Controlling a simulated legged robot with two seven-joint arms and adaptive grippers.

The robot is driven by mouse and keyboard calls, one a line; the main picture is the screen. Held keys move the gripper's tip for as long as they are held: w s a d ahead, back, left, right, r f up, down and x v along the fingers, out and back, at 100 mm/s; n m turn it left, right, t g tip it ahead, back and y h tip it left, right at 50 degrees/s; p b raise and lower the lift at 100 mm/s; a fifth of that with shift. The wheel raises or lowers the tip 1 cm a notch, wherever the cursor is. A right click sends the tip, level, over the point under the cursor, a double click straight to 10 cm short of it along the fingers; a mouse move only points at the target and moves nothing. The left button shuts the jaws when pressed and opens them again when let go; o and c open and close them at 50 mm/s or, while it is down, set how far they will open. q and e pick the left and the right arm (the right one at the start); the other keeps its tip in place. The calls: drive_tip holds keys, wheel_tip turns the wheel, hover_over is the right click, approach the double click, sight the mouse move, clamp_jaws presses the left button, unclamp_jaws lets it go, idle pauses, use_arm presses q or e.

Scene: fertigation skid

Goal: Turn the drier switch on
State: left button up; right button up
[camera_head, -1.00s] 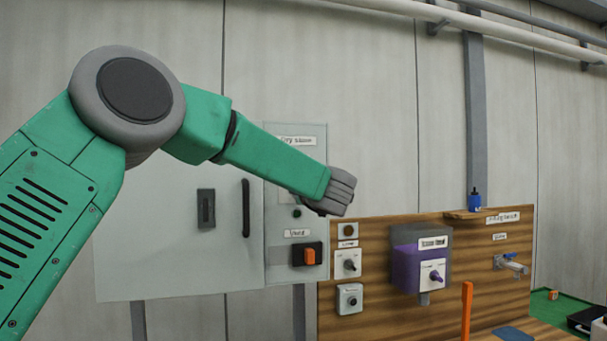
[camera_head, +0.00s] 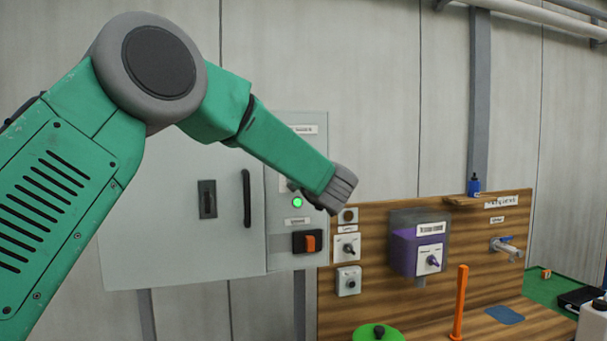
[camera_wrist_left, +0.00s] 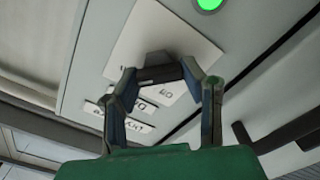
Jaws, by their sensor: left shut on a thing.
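The drier switch has a dark knob (camera_wrist_left: 160,74) on a white plate (camera_wrist_left: 140,40) in the left wrist view. The plate carries small labels, partly hidden by the fingers. My left gripper (camera_wrist_left: 170,88) is shut on the knob, one finger on each side. In the head view my left gripper (camera_head: 335,190) is at the upper part of the grey switch panel (camera_head: 281,232) and hides the knob there. A green lamp (camera_head: 297,203) on the panel is lit; it also shows in the left wrist view (camera_wrist_left: 208,4). My right gripper is not in view.
Below the lamp is an orange-red switch (camera_head: 308,242). A grey cabinet door (camera_head: 160,230) with a black handle (camera_head: 246,198) is left of it.

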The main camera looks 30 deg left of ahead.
use_arm(q)
drive_tip(key=shift+a+r, duration=0.2)
drive_tip(key=shift+r, duration=0.15)
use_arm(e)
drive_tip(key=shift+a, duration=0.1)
use_arm(q)
drive_tip(key=o, duration=1.1)
drive_tip(key=shift+o, duration=0.2)
drive_tip(key=shift+w+a+f, duration=0.15)
drive_tip(key=shift+a+f, duration=0.1)
drive_tip(key=shift+f, duration=0.05)
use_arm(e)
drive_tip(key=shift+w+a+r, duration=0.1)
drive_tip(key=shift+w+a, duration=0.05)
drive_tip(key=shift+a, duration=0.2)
use_arm(q)
drive_tip(key=shift+d, duration=0.1)
drive_tip(key=v, duration=1.1)
drive_tip(key=shift+s+d, duration=0.25)
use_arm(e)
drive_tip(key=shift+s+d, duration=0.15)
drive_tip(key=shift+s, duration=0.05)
use_arm(q)
drive_tip(key=shift+a+f, duration=0.1)
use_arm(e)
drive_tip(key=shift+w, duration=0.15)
